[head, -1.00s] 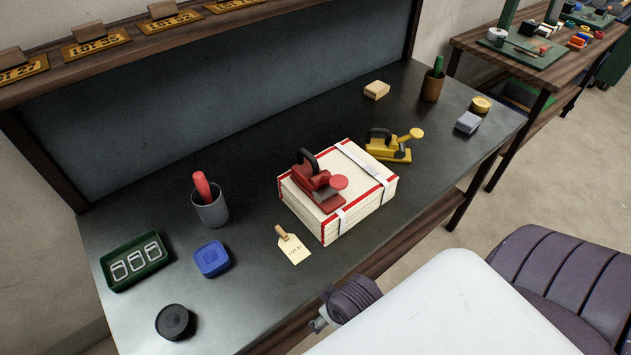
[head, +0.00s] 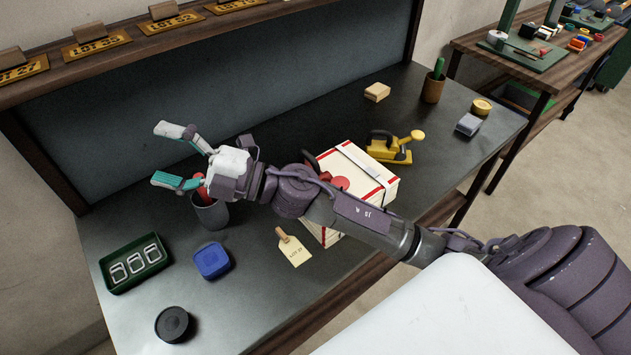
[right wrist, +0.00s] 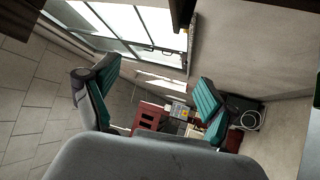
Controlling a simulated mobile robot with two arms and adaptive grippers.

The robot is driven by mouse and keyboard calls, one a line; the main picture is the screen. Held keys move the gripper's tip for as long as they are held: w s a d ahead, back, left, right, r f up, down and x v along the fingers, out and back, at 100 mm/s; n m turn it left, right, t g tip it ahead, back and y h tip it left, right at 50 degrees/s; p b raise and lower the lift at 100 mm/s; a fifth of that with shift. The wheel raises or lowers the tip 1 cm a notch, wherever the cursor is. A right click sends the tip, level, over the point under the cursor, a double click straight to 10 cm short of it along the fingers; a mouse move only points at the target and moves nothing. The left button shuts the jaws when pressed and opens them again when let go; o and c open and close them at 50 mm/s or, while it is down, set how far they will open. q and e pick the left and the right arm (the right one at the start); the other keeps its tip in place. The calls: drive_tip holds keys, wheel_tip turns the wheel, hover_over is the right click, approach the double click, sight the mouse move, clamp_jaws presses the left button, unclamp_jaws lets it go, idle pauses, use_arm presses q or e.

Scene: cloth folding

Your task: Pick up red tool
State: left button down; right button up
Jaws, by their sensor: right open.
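The red tool (head: 341,183) rests on top of a cream box with red edges (head: 374,188). It is mostly hidden behind my right arm; only its round red pad and part of its black handle show. My right gripper (head: 163,155) is open and empty, with its fingers pointing left, above and behind the grey cup. It is well to the left of the red tool. The right wrist view shows its two teal-padded fingers (right wrist: 152,95) spread apart with nothing between them. My left gripper is in neither view.
The grey cup (head: 211,216) holds a red-handled item, partly hidden by my gripper. A yellow tool (head: 391,150) sits behind the box.

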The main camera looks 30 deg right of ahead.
drive_tip(key=s+a+f+n+g+y, duration=0.1)
drive_tip(key=s+a+f+n+g, duration=0.1)
drive_tip(key=n+g, duration=0.5)
drive_tip(key=n+g+h, duration=0.3)
drive_tip(key=g+h, duration=0.3)
drive_tip(key=h, duration=1.3)
hover_over(317, 164)
wheel_tip(317, 164, down, 8)
drive_tip(key=shift+f, duration=0.1)
wheel_tip(317, 164, down, 8)
drive_tip(key=shift+r+p, duration=0.15)
drive_tip(key=shift+p, duration=0.75)
drive_tip(key=shift+f+p, duration=0.35)
drive_tip(key=shift+f, duration=0.15)
wheel_tip(317, 164, down, 4)
drive_tip(key=shift+w+r+p, duration=0.15)
drive_tip(key=shift+p, duration=0.65)
drive_tip(key=shift+f, duration=0.4)
